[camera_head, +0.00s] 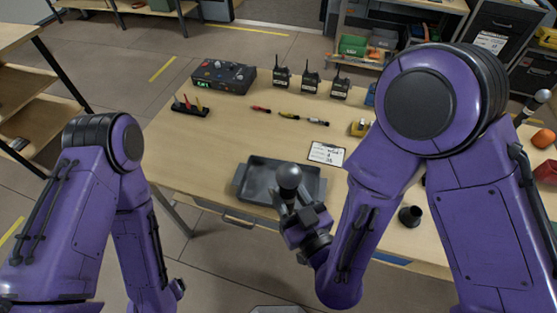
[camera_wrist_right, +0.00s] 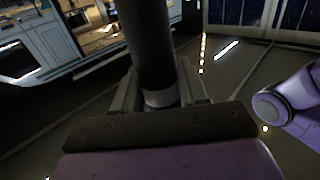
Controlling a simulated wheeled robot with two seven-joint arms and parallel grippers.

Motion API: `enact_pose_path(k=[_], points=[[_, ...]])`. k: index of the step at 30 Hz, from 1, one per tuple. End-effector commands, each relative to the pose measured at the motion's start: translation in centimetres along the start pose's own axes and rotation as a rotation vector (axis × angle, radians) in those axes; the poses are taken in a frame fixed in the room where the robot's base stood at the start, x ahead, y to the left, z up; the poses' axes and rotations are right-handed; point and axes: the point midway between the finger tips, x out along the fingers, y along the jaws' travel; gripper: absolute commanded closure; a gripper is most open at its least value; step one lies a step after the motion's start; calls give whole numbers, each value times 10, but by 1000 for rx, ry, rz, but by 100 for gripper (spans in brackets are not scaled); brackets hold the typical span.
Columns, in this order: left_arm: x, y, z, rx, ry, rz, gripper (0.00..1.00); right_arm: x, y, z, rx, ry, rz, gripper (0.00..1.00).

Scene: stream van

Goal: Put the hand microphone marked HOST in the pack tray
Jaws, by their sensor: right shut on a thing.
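A hand microphone (camera_head: 289,178) with a round grey head is held upright in my right gripper (camera_head: 297,208). In the head view its head overlaps the dark grey pack tray (camera_head: 252,184), and I cannot tell whether it touches it. In the right wrist view my right gripper (camera_wrist_right: 160,98) is shut around the dark handle of the microphone (camera_wrist_right: 148,45), near a grey band. No HOST marking is readable. The tray lies at the table's front edge and its visible floor is bare. My left arm hangs at the left, and its gripper is not in view.
Another grey-headed microphone (camera_head: 539,100) stands at the far right. The table left of the tray is clear.

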Motion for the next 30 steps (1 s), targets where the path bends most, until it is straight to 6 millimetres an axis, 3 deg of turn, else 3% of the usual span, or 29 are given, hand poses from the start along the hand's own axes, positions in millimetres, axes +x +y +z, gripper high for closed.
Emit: enact_pose_path(k=[2,9,17,20,30], points=[[3,0,2,1,-2,-1,15,0,-5,0,0,1,-13,99],[67,5,29,1,-3,-2,15,39,17,30,5,7,-12,99],[116,10,49,1,-2,-1,15,57,28,36,3,7,-14,99],[103,9,44,1,-2,-1,15,74,38,34,2,-2,-13,99],[96,8,41,1,-2,-1,15,114,60,86,0,-2,-15,99]])
